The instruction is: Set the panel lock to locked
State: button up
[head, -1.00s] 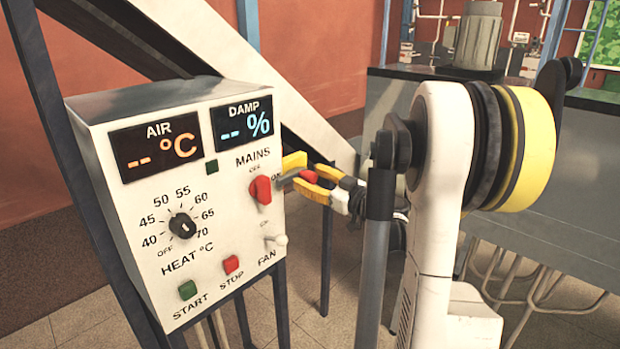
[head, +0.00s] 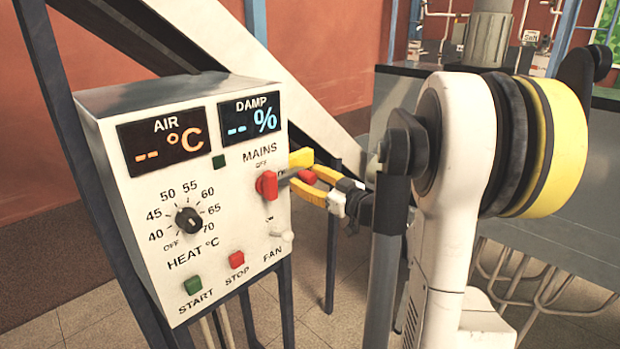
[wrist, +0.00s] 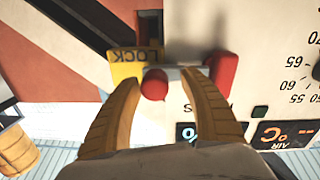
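The panel lock shows as a yellow plate marked LOCK (wrist: 125,68) on the side of the white control box. Its grey lever with a round red knob (wrist: 154,84) lies between my fingers in the wrist view. In the head view the yellow plate (head: 301,158) and the red knob (head: 307,176) stick out at the box's right edge. My gripper (wrist: 166,77) is open, with one yellow finger on each side of the knob and a gap visible. In the head view my gripper (head: 312,187) is at the knob. The lock's setting cannot be read.
The red MAINS switch (head: 267,185) is close beside the lock and near one fingertip in the wrist view (wrist: 223,70). The FAN toggle (head: 287,236), HEAT dial (head: 188,220) and START button (head: 193,285) are on the box front. A pale slanted beam (head: 290,110) runs behind.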

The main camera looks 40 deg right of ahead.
jog(key=shift+s+d, duration=0.1)
jog(key=s, duration=1.1)
jog(key=shift+s, duration=0.4)
jog(key=w+a+f+g+y+b, duration=0.2)
jog(key=a+f+g+b, duration=0.2)
jog(key=a+f, duration=0.45)
jog(key=w+a+f+g+y+b, duration=0.1)
jog(key=a+f+g+b, duration=0.3)
jog(key=a, duration=0.8)
jog(key=s+a+f+m+g+h+b, duration=0.2)
jog(key=s+a+f+b, duration=0.4)
jog(key=s+a+f, duration=0.4)
jog(key=shift+s+a+f+g+h+b, duration=0.25)
jog(key=shift+s+f+g+h+b, duration=0.2)
jog(key=shift+h, duration=0.35)
